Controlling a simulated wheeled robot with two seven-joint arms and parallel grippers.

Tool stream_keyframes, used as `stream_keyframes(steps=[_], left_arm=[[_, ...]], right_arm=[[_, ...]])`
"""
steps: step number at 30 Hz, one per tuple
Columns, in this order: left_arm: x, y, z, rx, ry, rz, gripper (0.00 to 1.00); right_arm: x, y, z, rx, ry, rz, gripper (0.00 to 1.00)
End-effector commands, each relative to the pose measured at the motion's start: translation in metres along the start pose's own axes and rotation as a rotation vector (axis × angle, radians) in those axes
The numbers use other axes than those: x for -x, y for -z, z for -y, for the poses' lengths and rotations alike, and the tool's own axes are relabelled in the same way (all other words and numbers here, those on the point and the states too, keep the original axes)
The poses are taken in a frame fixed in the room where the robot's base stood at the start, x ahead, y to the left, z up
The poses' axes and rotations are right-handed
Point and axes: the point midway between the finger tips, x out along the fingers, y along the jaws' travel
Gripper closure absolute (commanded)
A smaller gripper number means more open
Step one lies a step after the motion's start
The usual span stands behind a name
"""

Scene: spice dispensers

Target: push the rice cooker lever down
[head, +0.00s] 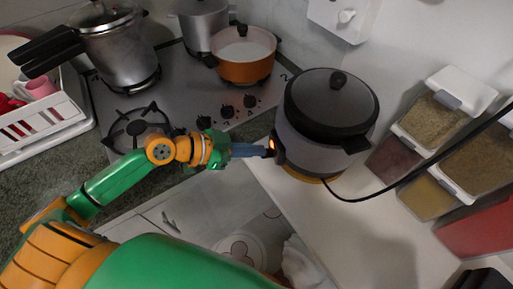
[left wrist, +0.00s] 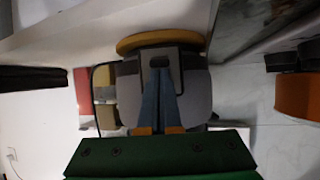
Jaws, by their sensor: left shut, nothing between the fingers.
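The rice cooker (head: 325,110), grey with a black lid, stands on the white counter at the right in the head view. Its front panel (head: 277,148) faces my left gripper and shows a small orange glow. My left gripper (head: 269,151) is shut and empty, with its blue fingertips at this panel. In the left wrist view, which looks upside down, the left fingers (left wrist: 160,70) reach the dark lever area (left wrist: 159,61) on the cooker's grey panel (left wrist: 184,63). The fingertips hide part of the lever; I cannot tell its position or whether they touch it. My right gripper is not in view.
A stove (head: 190,105) holds a pressure cooker (head: 122,55), a grey pot (head: 203,25) and an orange pan (head: 245,70). A dish rack (head: 45,125) is at the left. Spice dispensers (head: 440,130) hang at the right. A black cord (head: 400,183) runs from the cooker.

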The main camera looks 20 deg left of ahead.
Motion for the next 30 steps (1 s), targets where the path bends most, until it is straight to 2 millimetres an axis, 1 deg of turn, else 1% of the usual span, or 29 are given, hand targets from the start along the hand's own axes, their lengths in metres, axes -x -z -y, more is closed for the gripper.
stream_keyframes(steps=[1, 11, 20, 30], left_arm=[[-0.002, -0.003, 0.000, -0.001, -0.001, 0.001, 1.00], [-0.006, -0.011, 0.000, 0.000, -0.001, 0.001, 1.00], [-0.005, -0.008, 0.000, 0.001, -0.001, 0.000, 1.00], [0.003, 0.006, 0.000, 0.000, -0.001, 0.000, 1.00]], right_arm=[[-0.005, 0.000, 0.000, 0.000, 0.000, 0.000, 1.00], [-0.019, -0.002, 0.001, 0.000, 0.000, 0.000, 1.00], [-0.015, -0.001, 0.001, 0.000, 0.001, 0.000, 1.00], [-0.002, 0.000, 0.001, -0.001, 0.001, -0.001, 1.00]])
